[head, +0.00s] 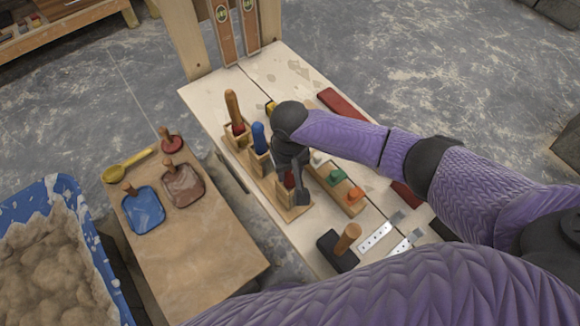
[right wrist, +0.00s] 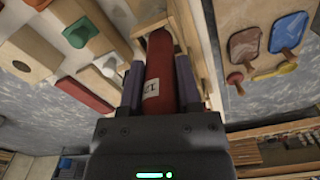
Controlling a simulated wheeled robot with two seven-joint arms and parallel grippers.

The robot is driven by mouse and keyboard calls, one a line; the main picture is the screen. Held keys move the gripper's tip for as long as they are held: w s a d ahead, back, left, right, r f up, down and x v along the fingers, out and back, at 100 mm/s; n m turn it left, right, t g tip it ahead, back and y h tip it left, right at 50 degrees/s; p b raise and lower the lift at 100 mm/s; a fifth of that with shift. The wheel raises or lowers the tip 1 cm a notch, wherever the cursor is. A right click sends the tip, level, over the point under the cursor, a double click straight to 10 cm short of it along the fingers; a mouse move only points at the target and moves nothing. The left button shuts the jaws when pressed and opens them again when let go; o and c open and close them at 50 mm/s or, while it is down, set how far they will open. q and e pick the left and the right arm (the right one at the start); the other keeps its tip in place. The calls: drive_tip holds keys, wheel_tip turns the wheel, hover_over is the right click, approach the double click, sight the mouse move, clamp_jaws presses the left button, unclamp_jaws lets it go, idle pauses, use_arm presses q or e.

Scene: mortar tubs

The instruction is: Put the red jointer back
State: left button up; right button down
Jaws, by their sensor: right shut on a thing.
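The red jointer (right wrist: 159,75) is a red handle with a pale label, held between the two fingers of my right gripper (right wrist: 160,90) in the right wrist view. In the head view, my right gripper (head: 294,182) points down over the near end of the wooden tool rack (head: 270,187), and only a little of the jointer's red (head: 288,180) shows. The gripper hides the jointer's lower end, so I cannot tell whether it is seated in the rack. A blue-handled tool (head: 259,138) and a wood-handled tool (head: 233,108) stand in the rack. My left gripper is not in view.
A wooden block with green (head: 337,177) and orange (head: 355,194) pieces lies right of the rack. A mallet (head: 338,247) is near the front. A lower board (head: 205,245) holds trowels and a yellow scoop. A blue mortar tub (head: 52,187) stands left.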

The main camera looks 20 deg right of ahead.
drive_tip(key=shift+f, duration=0.1)
drive_tip(key=shift+c, duration=1.1)
unclamp_jaws()
